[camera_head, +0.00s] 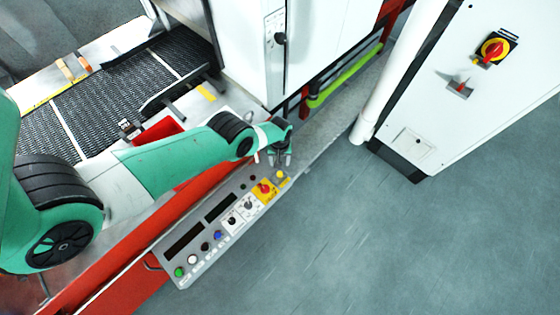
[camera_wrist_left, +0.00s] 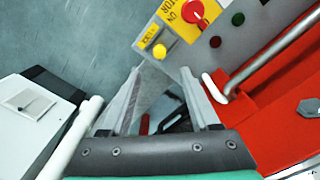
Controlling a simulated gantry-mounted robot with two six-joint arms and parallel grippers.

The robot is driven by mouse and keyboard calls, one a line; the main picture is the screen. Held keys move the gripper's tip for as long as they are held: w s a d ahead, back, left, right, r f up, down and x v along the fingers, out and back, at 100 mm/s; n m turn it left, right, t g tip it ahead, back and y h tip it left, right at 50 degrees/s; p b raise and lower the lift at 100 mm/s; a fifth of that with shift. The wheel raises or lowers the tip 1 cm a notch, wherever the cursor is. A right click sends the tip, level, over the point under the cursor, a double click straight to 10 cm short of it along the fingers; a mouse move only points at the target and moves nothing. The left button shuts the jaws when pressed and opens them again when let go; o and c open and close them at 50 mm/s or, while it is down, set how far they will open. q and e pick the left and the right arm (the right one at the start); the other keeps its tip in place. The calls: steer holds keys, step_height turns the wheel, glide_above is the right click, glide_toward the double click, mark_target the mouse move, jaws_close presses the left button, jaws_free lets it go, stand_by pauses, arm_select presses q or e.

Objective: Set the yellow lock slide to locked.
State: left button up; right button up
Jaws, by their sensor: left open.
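The yellow lock slide (camera_head: 280,175) is a small round yellow knob at the far upper right end of the grey control panel (camera_head: 205,264). In the left wrist view the yellow knob (camera_wrist_left: 159,51) sits on a light plate beside a small yellow label; which end of its travel it is at I cannot tell. My left gripper (camera_head: 280,160) is open and empty, just beyond the knob in the head view. In the left wrist view its fingertips (camera_wrist_left: 160,72) point toward the knob, which shows just past the gap between them. My right gripper is not in view.
A red rotary switch (camera_wrist_left: 194,12) on a yellow plate lies close to the knob. A silver rail (camera_wrist_left: 275,52) runs beside the panel. A white cabinet (camera_head: 455,110) stands at right. The mesh belt (camera_head: 100,95) is at upper left. Open floor lies right of the panel.

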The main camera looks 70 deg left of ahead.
mark_target(280, 173)
arm_select(q)
step_height(280, 173, down, 11)
steer(key=b, duration=0.9)
steer(key=shift+r+b, duration=0.15)
steer(key=shift+b, duration=0.15)
steer(key=shift+r, duration=0.1)
jaws_close()
stand_by(0.3)
